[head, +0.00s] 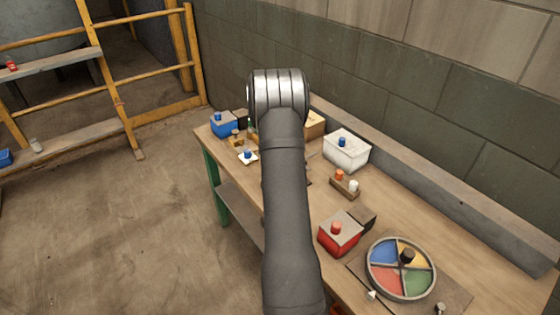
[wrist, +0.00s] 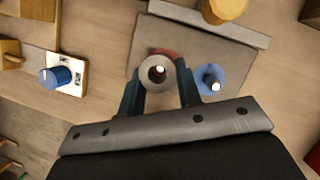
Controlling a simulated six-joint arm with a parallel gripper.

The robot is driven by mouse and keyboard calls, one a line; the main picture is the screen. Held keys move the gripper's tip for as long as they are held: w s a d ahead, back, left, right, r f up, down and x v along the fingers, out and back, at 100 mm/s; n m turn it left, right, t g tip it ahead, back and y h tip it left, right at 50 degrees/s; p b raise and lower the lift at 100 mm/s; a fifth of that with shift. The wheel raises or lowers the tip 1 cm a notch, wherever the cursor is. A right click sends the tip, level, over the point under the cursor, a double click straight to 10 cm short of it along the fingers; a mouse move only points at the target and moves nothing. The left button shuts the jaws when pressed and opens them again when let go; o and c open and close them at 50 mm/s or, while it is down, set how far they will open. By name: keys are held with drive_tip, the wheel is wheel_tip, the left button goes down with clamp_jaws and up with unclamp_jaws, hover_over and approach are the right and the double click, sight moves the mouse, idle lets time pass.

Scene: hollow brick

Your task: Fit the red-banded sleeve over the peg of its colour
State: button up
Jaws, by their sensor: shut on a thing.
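In the wrist view my gripper (wrist: 158,68) is shut on a pale sleeve (wrist: 148,72), seen almost end-on from above. A bright spot shows in its dark bore, like the tip of the blue peg. A red patch (wrist: 165,52) shows just behind the sleeve, on a grey plate (wrist: 206,47); most of it is hidden. The sleeve appears lined up over this red patch, but I cannot tell its height or whether it is around a peg. A blue peg (wrist: 210,74) on a blue disc stands close to the right finger. In the head view my arm hides the gripper and sleeve.
A white plate with a blue knob (wrist: 58,78) lies left in the wrist view; a yellow cylinder (wrist: 225,8) stands at the top. In the head view the bench holds a white box (head: 347,153), a red box (head: 340,236) and a four-colour wheel (head: 418,284).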

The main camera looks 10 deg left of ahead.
drive_tip(key=shift+f, duration=0.9)
idle(0.3)
drive_tip(key=o, duration=1.1)
drive_tip(key=v, duration=1.7)
drive_tip(key=shift+s+r, duration=0.15)
drive_tip(key=shift+s, duration=0.05)
drive_tip(key=x, duration=1.7)
drive_tip(key=shift+w+f, duration=0.2)
drive_tip(key=shift+r, duration=0.1)
